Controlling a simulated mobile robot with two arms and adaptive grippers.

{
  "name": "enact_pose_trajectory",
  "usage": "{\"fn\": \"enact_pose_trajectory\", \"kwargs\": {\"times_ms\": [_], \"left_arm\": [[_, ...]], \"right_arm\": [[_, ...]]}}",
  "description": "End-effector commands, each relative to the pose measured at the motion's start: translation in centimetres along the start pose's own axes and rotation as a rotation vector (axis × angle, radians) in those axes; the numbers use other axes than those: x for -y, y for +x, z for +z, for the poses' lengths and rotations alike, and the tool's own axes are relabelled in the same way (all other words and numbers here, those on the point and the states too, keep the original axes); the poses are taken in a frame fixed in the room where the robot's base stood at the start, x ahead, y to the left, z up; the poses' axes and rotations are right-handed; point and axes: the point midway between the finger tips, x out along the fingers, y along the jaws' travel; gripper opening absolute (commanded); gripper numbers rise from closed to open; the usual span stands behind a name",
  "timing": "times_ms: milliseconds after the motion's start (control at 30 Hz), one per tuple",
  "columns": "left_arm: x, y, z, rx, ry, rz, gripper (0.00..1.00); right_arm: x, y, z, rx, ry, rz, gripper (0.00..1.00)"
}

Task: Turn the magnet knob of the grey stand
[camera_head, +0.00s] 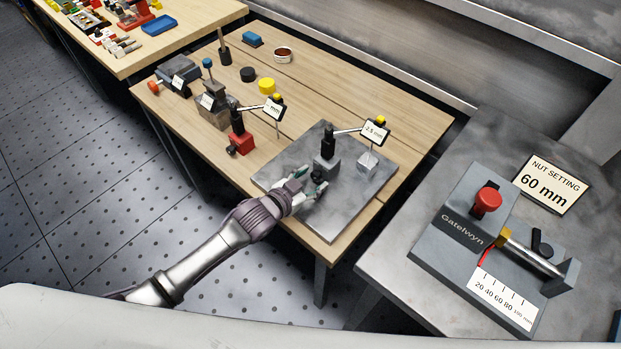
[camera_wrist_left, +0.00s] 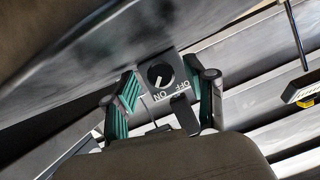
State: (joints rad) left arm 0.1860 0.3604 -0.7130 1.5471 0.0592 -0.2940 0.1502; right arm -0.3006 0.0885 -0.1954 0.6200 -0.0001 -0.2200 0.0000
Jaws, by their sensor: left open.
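The grey stand (camera_head: 329,165) stands on a grey plate (camera_head: 283,179), with a black post and an arm reaching right to a dial with a "2.5 mm" card (camera_head: 375,131). My left gripper (camera_head: 310,190) is open, just in front of the stand's base. In the left wrist view, the round black magnet knob (camera_wrist_left: 159,75) sits on a grey face between and beyond the open fingers of my left gripper (camera_wrist_left: 163,92). ON and OFF labels show upside down below it. A white pointer mark is on the knob. I cannot tell whether the fingers touch it. My right gripper is not in view.
A red-based stand (camera_head: 241,143) and a grey vise (camera_head: 214,114) stand left on the wooden bench. A silver block (camera_head: 368,165) is under the dial. A Gatelwyn device (camera_head: 462,226) and a "60 mm" sign (camera_head: 551,183) are on the right table.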

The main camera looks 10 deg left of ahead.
Motion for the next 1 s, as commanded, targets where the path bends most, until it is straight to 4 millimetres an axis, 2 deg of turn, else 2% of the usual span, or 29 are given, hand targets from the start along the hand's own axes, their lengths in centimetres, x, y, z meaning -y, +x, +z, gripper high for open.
{"fn": "enact_pose_trajectory", "kwargs": {"times_ms": [233,567,767,867,1000], "left_arm": [[0.0,0.0,0.0,0.0,0.0,0.0,0.54],[0.0,0.0,0.0,0.0,0.0,0.0,0.0],[0.2,0.0,-0.2,0.0,-0.046,0.019,0.0],[0.4,0.0,-0.2,0.0,-0.134,0.055,0.0],[0.4,0.1,0.1,-0.001,-0.257,0.107,0.0]], "right_arm": [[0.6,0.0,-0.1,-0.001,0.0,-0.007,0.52],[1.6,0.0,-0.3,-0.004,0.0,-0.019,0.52],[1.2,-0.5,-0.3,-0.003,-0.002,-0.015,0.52],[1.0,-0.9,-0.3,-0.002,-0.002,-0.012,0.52],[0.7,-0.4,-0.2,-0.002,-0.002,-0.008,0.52]]}}
